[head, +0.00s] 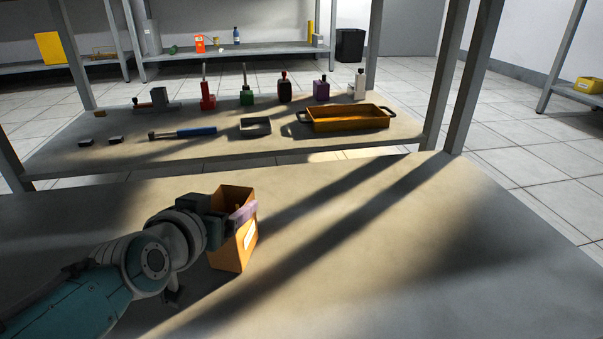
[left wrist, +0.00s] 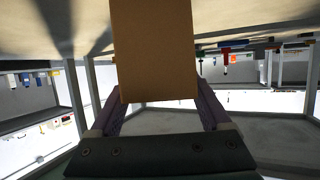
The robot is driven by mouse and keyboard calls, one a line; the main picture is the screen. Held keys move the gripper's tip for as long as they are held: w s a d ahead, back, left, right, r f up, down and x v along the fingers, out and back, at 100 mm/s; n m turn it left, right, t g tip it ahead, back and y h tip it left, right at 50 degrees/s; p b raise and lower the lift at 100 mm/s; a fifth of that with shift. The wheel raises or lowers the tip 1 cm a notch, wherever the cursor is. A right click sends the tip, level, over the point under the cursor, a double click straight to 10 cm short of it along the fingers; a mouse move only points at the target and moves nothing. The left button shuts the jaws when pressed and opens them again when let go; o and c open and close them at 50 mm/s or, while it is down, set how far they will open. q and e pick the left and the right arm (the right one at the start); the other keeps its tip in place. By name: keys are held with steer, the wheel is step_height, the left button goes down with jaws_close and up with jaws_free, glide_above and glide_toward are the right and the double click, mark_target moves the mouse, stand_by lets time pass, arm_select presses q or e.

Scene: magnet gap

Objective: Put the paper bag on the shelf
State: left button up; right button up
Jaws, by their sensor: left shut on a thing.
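The paper bag (head: 228,256) is brown, open-topped and upright, with a white label on its side. In the head view it is over the near tabletop (head: 350,270), left of centre; I cannot tell whether its base touches the top. My left gripper (head: 241,216) is shut on the bag near its upper part, with a purple finger across the labelled side. In the left wrist view the bag (left wrist: 153,50) shows as a plain brown face between the two fingers (left wrist: 157,98). The shelf (head: 345,150) behind the table carries several objects. My right gripper is not in view.
On the shelf are an orange tray (head: 345,126), a small dark tray (head: 255,135), a blue-handled tool (head: 196,131), and a back row of bottles and tools. Grey posts (head: 440,75) stand at its ends. Bare shelf room shows along the front.

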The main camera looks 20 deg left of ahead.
arm_select(q)
steer(key=shift+r, duration=0.15)
steer(key=o, duration=1.6)
steer(key=shift+f, duration=0.2)
steer(key=shift+c, duration=0.2)
steer(key=shift+s+r+p, duration=0.2)
steer(key=shift+r+p, duration=0.15)
steer(key=shift+p, duration=0.05)
steer(key=s+d+r+m+g+p, duration=0.1)
steer(key=s+d+r+g+p, duration=0.1)
steer(key=s, duration=0.7)
steer(key=s+d+r+m+g+h+p, duration=0.1)
steer(key=s+d+r+g+p, duration=0.2)
steer(key=s, duration=0.6)
steer(key=s+d+r+m+g+h+p, duration=0.1)
steer(key=s+d+r+g+p, duration=0.1)
steer(key=s+r, duration=0.4)
steer(key=s+d+g, duration=0.1)
steer(key=s+g, duration=0.1)
steer(key=s, duration=0.2)
steer(key=shift+d+r+m+g+p, duration=0.2)
steer(key=shift+r+m+g+p, duration=0.1)
steer(key=shift+m+p, duration=0.1)
